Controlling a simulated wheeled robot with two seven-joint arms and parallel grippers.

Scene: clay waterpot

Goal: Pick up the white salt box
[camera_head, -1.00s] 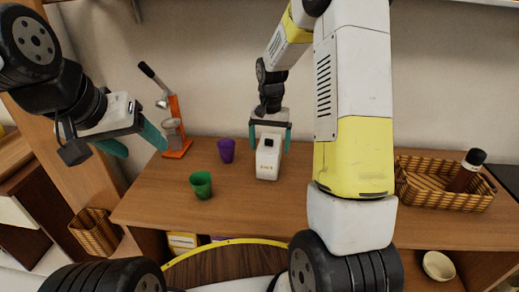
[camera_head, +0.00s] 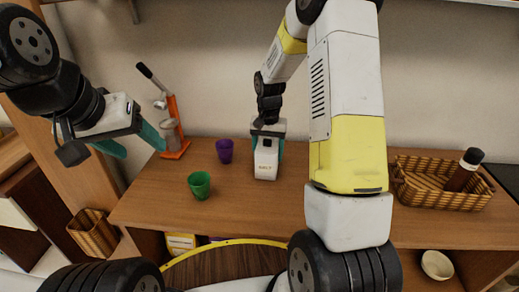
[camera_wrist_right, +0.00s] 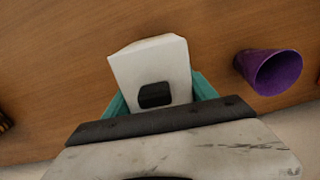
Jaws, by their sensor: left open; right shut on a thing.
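The white salt box (camera_head: 266,164), with small lettering on its front, stands upright on the wooden counter in the head view. In the right wrist view its white top with a black spout patch shows between the teal fingers (camera_wrist_right: 155,75). My right gripper (camera_head: 267,145) comes down from above and is shut on the salt box, one finger at each side. Whether the box is clear of the counter cannot be told. My left gripper (camera_head: 137,145) is open and empty, in the air at the left.
A green cup (camera_head: 200,185) and a purple cup (camera_head: 225,151) stand left of the box; the purple one also shows in the wrist view (camera_wrist_right: 270,72). An orange juicer (camera_head: 175,130) is farther left. A wicker basket (camera_head: 440,190) with a bottle (camera_head: 464,170) is at the right.

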